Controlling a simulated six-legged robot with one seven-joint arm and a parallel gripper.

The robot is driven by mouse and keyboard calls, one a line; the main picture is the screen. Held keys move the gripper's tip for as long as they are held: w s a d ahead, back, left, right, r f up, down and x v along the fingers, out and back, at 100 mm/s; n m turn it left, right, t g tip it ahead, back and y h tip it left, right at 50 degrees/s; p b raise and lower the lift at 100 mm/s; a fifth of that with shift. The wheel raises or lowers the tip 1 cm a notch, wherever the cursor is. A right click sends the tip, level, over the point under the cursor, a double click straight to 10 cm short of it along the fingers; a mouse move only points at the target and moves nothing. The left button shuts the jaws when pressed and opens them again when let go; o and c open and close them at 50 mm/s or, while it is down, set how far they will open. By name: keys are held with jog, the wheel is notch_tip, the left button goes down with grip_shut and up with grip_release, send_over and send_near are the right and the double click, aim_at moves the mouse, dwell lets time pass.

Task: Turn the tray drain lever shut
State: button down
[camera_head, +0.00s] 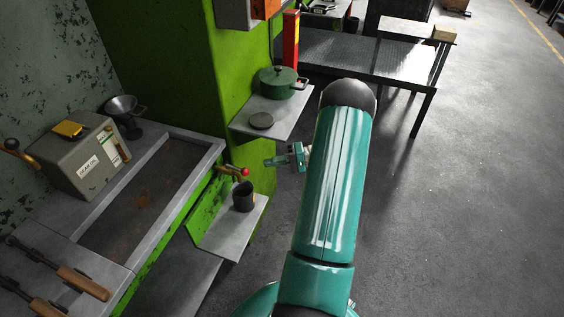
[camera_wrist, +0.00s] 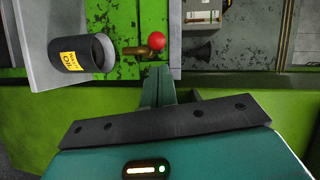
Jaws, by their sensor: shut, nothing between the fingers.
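The drain lever (camera_head: 231,170) is a brass valve with a red knob, on the green side of the tray (camera_head: 214,150). The tray is grey-rimmed with a rust-stained bottom. In the wrist view, the brass lever (camera_wrist: 136,51) lies sideways, with the red knob (camera_wrist: 156,41) at its right end. My gripper (camera_head: 268,162) is shut and empty, a little right of the knob in the head view. In the wrist view, my closed fingertips (camera_wrist: 158,70) are just below the knob in the picture, with a visible gap. I cannot tell the exact depth between them.
A dark cup (camera_head: 243,197) with a yellow label stands on a small grey shelf below the lever. A higher shelf (camera_head: 278,119) holds a green pot (camera_head: 280,82) and a dark round lid. A grey oil box (camera_head: 78,160) stands behind the tray. The floor at right is clear.

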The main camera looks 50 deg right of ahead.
aim_at(236, 168)
jog(key=x, duration=0.5)
